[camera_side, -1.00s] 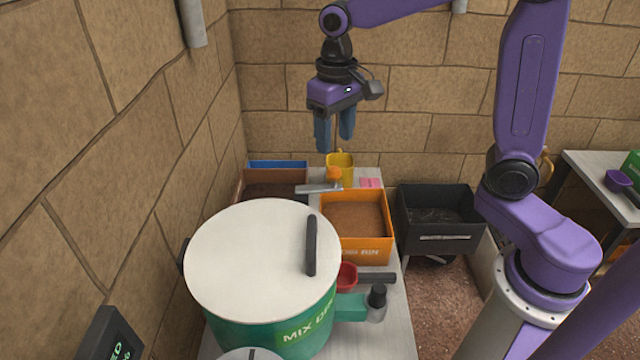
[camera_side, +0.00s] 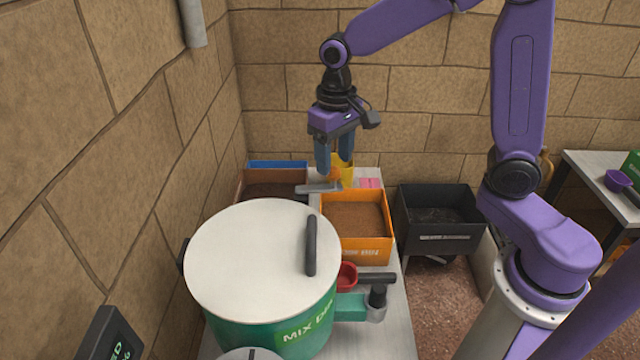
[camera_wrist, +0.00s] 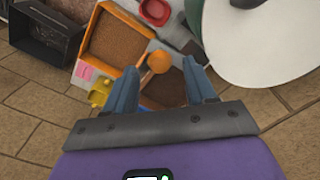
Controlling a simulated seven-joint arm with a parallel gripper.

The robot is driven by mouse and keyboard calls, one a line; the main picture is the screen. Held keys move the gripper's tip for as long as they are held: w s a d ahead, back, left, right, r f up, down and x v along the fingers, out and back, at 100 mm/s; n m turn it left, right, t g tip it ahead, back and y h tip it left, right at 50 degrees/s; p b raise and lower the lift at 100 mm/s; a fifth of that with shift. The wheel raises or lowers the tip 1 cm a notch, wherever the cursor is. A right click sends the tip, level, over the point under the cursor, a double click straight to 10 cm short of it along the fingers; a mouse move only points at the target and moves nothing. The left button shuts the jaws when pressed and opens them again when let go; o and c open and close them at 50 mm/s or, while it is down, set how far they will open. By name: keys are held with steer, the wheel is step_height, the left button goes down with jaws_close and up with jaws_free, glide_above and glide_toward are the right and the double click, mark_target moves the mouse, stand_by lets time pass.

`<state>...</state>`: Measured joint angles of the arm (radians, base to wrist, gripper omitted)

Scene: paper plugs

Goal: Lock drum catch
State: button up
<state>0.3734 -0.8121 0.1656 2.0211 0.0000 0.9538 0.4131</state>
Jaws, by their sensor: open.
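The green mix drum (camera_side: 265,325) stands at the front left under a white lid (camera_side: 255,255) with a dark bar handle (camera_side: 311,245). A green bracket (camera_side: 350,308) with a dark knob-topped post (camera_side: 377,297) sticks out from its right side; I cannot tell whether this is the catch. My gripper (camera_side: 334,168) is open, pointing down behind the drum. Its fingertips are close to an orange knob at the end of a grey bar (camera_side: 316,188). In the wrist view the orange knob (camera_wrist: 159,62) shows between the open fingers (camera_wrist: 160,68); contact cannot be told.
An orange bin (camera_side: 360,250) of brown material stands right of the knob, with a brown bin (camera_side: 243,190) to its left. A yellow cup (camera_side: 347,172) is behind the fingers. A red scoop (camera_side: 347,274) lies by the drum. A black bin (camera_side: 440,235) stands to the right.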

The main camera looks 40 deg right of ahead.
mark_target(334, 167)
steer(key=shift+f, duration=1.9)
steer(key=c, duration=0.6)
